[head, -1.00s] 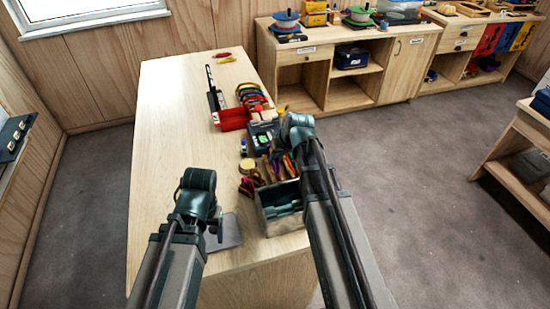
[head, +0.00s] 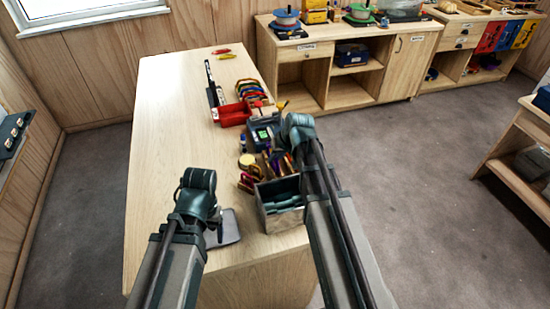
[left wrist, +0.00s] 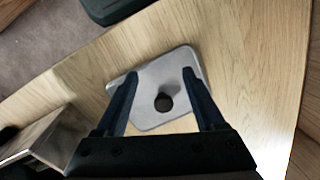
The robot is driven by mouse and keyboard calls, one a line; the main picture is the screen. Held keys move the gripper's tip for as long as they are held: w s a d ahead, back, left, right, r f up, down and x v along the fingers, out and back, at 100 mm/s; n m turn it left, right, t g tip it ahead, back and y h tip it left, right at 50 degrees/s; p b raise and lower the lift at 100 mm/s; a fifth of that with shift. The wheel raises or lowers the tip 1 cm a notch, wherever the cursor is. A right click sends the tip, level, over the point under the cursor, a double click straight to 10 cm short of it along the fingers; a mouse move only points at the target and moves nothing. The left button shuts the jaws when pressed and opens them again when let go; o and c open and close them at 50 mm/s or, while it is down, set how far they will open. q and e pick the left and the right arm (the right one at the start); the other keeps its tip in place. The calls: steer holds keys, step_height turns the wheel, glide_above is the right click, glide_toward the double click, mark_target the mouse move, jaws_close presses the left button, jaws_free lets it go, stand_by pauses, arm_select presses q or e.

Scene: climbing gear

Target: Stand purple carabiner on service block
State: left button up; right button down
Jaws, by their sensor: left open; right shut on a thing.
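My right gripper (head: 292,152) is over the right edge of the table, near the back of the open box. Its fingers and what they are shut on are largely hidden by my arm. Small purple, red and orange pieces (head: 247,181) lie beside the box; I cannot single out the purple carabiner. My left gripper (head: 207,220) is above the near part of the table. In the left wrist view, its fingers (left wrist: 165,90) are open and empty over a flat grey plate (left wrist: 150,113) with a dark round knob (left wrist: 163,102). I cannot clearly identify the service block.
The open box (head: 285,224) stands at the table's right edge. Behind it are a blue-grey device with a green screen (head: 262,133), a red tray (head: 233,117) and several coloured carabiners (head: 251,89). The left half of the table (head: 165,130) is clear.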

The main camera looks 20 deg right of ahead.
arm_select(q)
steer(key=shift+f+b, duration=0.65)
arm_select(e)
steer(key=shift+f, duration=0.65)
steer(key=c, duration=0.8)
jaws_free()
steer(key=shift+c, duration=0.2)
arm_select(q)
steer(key=shift+r, duration=0.15)
arm_select(e)
steer(key=shift+r, duration=0.1)
arm_select(q)
step_height(320, 180, up, 12)
steer(key=p, duration=1.2)
steer(key=shift+r+p, duration=0.2)
steer(key=shift+p, duration=0.15)
arm_select(e)
steer(key=v, duration=1.3)
steer(key=shift+s+r, duration=0.2)
steer(key=shift+r, duration=0.1)
arm_select(q)
steer(key=shift+s+f, duration=0.1)
arm_select(e)
steer(key=shift+s+d, duration=0.1)
